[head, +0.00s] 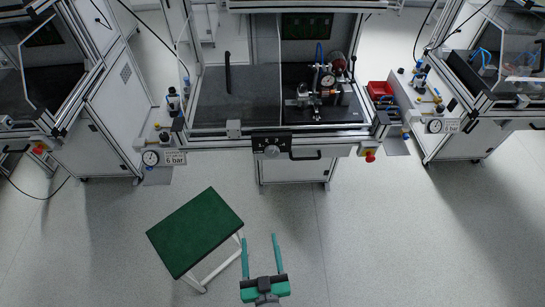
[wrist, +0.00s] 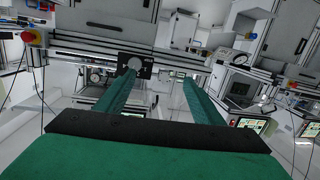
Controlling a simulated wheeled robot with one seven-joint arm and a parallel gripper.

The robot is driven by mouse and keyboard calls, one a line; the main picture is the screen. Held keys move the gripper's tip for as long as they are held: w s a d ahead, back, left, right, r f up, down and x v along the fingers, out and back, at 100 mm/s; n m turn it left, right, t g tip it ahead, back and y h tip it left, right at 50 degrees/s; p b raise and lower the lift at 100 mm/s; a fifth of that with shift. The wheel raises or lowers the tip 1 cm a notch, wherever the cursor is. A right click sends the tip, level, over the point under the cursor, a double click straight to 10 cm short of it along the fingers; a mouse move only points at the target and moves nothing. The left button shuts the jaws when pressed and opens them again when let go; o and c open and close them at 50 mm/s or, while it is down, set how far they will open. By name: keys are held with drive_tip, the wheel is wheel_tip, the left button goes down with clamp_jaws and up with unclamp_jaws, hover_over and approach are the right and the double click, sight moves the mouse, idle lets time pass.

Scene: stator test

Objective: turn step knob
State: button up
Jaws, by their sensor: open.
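The step knob (head: 271,150) is a round grey knob on a black panel (head: 257,140) at the front edge of the middle bench. In the wrist view the knob (wrist: 136,63) and its black panel (wrist: 146,72) lie ahead, just beyond the tip of the left finger. My gripper (head: 260,239) is open and empty, with its two green fingers apart and pointing toward the bench. It is well short of the knob and apart from it. In the wrist view my gripper (wrist: 160,74) partly hides the bench front.
A green-topped stool (head: 195,231) stands just left of my gripper. A black handle (head: 305,154) sits right of the knob. A red emergency button (head: 370,155) and a pressure gauge (head: 151,158) are along the bench front. Grey floor (head: 400,240) is free to the right.

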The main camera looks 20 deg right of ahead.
drive_tip(key=h, duration=0.2)
approach(272, 154)
drive_tip(key=shift+m+t, duration=0.4)
drive_tip(key=x, duration=0.8)
drive_tip(key=shift+w+d+f, duration=0.2)
drive_tip(key=shift+w+f, duration=0.1)
drive_tip(key=shift+f, duration=0.05)
drive_tip(key=c, duration=1.1)
drive_tip(key=shift+o, duration=0.2)
drive_tip(key=shift+m, duration=0.3)
drive_tip(key=m, duration=0.3)
drive_tip(key=shift+m, duration=0.3)
drive_tip(key=m, duration=0.4)
drive_tip(key=shift+m, duration=0.4)
